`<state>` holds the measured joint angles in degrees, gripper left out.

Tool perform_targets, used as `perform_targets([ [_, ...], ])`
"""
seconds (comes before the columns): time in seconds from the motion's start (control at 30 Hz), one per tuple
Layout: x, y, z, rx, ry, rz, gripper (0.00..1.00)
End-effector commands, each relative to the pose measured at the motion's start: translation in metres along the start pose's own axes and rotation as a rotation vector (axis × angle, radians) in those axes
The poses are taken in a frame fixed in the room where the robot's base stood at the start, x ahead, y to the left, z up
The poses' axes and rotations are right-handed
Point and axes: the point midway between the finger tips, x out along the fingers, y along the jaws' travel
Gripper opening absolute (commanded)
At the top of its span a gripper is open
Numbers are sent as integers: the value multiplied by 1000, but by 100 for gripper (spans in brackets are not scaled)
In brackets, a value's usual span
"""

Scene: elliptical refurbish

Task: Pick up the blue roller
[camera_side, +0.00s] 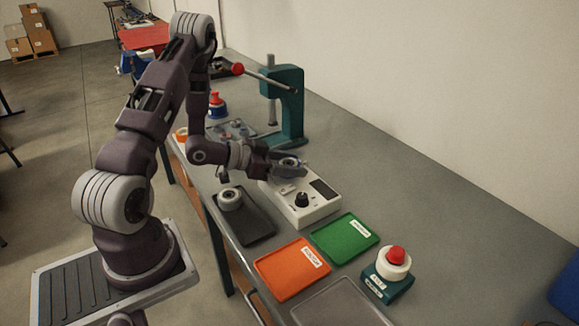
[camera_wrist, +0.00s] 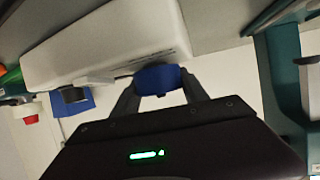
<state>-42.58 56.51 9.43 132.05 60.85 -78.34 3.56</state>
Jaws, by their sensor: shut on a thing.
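The blue roller (camera_wrist: 158,79) is between the two fingertips of my gripper (camera_wrist: 160,90) in the wrist view, and the fingers are shut on it. In the side view my gripper (camera_side: 291,168) is over the far left end of a white box (camera_side: 312,211) with a dark knob and a dark panel. The roller is small and partly hidden by the fingers there. The same white box shows just beyond the roller in the wrist view (camera_wrist: 105,42). I cannot tell whether the roller touches the box.
A dark tray (camera_side: 262,229) holds a pale roller (camera_side: 230,199). An orange tray (camera_side: 285,277) and a green tray (camera_side: 343,240) lie nearer the camera, beside a red-topped button unit (camera_side: 388,271). A teal press (camera_side: 290,100) stands behind my gripper. The bench's right side is clear.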

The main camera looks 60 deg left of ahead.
Motion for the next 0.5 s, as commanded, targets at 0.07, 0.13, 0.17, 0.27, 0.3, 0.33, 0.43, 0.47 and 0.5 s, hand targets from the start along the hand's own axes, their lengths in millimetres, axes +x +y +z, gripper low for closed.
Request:
perform_targets([
  [0.07, -1, 0, -3, 0, 1, 0, 0],
  [0.13, -3, 0, -9, 2, 3, -1, 0],
  [0.17, -5, -1, -13, 3, 3, -1, 0],
  [0.27, -12, -1, -30, 5, 4, -2, 0],
  [0.3, -15, -1, -37, 5, 5, -2, 0],
  [0.33, -17, -1, -43, 5, 5, -2, 0],
  [0.43, -25, -1, -62, 6, 5, -2, 0],
  [0.47, -28, -1, -67, 6, 4, -3, 0],
  [0.5, -31, 0, -74, 6, 4, -2, 0],
])
